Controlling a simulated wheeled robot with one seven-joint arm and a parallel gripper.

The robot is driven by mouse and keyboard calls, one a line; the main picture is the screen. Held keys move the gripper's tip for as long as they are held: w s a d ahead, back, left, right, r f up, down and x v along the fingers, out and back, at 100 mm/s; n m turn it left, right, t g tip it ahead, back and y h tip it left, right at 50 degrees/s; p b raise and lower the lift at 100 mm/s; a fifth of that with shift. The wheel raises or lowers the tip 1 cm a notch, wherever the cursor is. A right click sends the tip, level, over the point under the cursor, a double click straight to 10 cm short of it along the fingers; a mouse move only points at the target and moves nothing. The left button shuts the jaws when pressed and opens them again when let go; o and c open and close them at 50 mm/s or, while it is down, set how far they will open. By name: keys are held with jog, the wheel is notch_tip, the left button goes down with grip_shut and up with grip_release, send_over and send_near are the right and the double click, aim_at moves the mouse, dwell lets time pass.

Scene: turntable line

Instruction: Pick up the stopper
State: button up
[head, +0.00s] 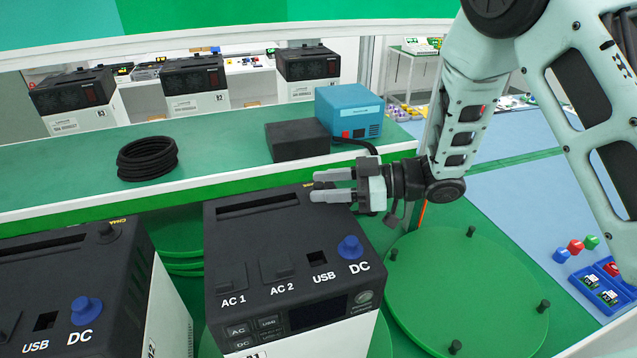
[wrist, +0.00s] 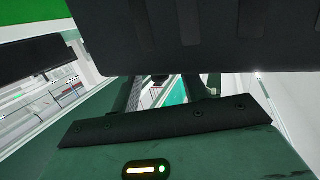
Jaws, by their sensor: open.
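The black power station (head: 285,225) stands in the middle of the head view. A small dark knob, probably the stopper (head: 322,185), shows at its far right corner, partly hidden by the fingers. My gripper (head: 316,186) is open, its fingers pointing left over that corner on either side of the knob. I cannot tell whether they touch it. Blue plugs sit at the DC socket of this station (head: 350,247) and of the left station (head: 85,310). In the wrist view a dark casing (wrist: 200,40) fills the top, and the space between the fingers is hard to make out.
A black coil of cable (head: 147,160), a black box (head: 297,140) and a blue box (head: 348,111) stand on the green shelf behind. A round green turntable (head: 450,280) with pegs is free at the right. A blue tray (head: 607,270) lies far right.

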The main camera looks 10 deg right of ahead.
jog(key=shift+x, duration=0.9)
jog(key=shift+c, duration=0.4)
grip_shut()
